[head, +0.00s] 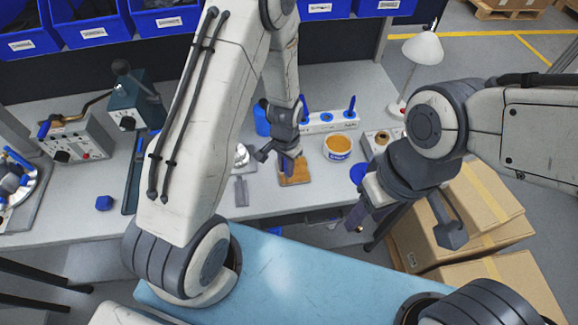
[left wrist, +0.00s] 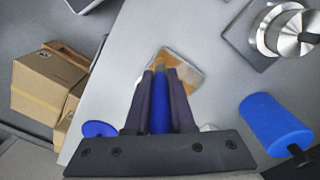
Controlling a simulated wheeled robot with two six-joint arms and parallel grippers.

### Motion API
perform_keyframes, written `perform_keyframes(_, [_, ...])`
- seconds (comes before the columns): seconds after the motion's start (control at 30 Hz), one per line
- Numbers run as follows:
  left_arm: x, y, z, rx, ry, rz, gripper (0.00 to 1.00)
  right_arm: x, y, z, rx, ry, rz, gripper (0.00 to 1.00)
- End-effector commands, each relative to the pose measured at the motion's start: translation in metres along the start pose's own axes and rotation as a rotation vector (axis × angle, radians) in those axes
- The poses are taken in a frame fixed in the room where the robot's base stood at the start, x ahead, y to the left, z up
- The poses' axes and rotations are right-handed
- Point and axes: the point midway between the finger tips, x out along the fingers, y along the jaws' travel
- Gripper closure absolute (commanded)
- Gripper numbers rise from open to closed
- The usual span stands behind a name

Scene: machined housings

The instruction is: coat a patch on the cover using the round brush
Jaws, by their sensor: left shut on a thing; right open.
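The cover (head: 296,180) is a small flat plate on the grey bench, with a tan-orange layer on its face. In the left wrist view the cover (left wrist: 186,70) has bare silvery metal toward its right side. My left gripper (head: 288,167) is directly over the cover, pointing down. It is shut on the round brush, whose blue handle (left wrist: 160,105) shows between the fingers. My right gripper (head: 362,212) is open and empty, off the bench's front edge. A white tub (head: 338,157) of orange-brown coating stands right of the cover.
A blue cylinder (head: 262,119) and a round metal part (head: 241,155) stand left of the cover. A holder (head: 320,127) with blue-handled tools is behind. A blue disc (head: 358,173) lies right. Cardboard boxes (head: 480,205) and a lamp (head: 423,49) are further right.

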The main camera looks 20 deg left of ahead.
Motion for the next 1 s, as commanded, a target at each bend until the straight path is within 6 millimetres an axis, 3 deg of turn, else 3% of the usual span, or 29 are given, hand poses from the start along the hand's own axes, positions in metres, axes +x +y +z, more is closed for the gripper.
perform_keyframes(1.0, [-0.001,-0.056,-0.049,-0.001,0.005,-0.002,1.00,0.002,0.000,0.000,0.000,0.000,0.000,0.50])
